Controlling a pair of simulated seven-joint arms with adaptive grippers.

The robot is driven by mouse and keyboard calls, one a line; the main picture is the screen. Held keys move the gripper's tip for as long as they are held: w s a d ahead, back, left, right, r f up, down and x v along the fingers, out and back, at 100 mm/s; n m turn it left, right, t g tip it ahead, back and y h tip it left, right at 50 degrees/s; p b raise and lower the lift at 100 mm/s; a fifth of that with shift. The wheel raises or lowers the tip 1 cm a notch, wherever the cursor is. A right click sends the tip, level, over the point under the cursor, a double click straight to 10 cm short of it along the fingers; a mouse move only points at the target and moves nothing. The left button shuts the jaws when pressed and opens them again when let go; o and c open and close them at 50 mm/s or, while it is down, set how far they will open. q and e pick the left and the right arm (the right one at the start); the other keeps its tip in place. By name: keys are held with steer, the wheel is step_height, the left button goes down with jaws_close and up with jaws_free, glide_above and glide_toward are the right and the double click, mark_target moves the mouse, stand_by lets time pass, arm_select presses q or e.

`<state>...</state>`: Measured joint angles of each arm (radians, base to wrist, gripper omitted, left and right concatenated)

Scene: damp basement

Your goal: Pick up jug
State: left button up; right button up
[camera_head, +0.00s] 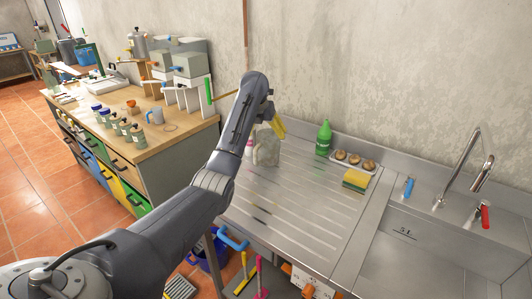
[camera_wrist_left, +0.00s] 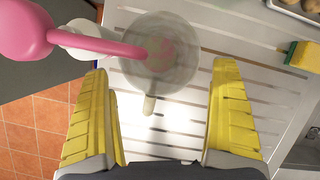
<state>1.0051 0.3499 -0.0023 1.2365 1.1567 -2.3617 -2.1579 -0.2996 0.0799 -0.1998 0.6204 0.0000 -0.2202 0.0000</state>
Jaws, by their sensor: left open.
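The jug (camera_head: 266,150) is a mottled grey vessel standing upright on the ribbed steel drainboard, near the wall. In the left wrist view the jug (camera_wrist_left: 180,68) shows from above as a round grey shape with a pale handle (camera_wrist_left: 149,105) pointing toward me. My left gripper (camera_head: 278,128) is above and beside the jug in the head view, partly hidden by its own arm. In the left wrist view its yellow fingers (camera_wrist_left: 165,67) are wide apart and empty, with the jug beyond and between the tips. My right gripper is out of view.
A pink-and-white object (camera_wrist_left: 30,30) stands close left of the jug, its pink part reaching over the jug's top in the wrist view. The drainboard's front is clear.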

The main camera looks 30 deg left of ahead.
mark_target(269, 139)
arm_select(q)
steer(key=shift+x, duration=2.2)
steer(key=c, duration=1.3)
steer(key=shift+r, duration=0.1)
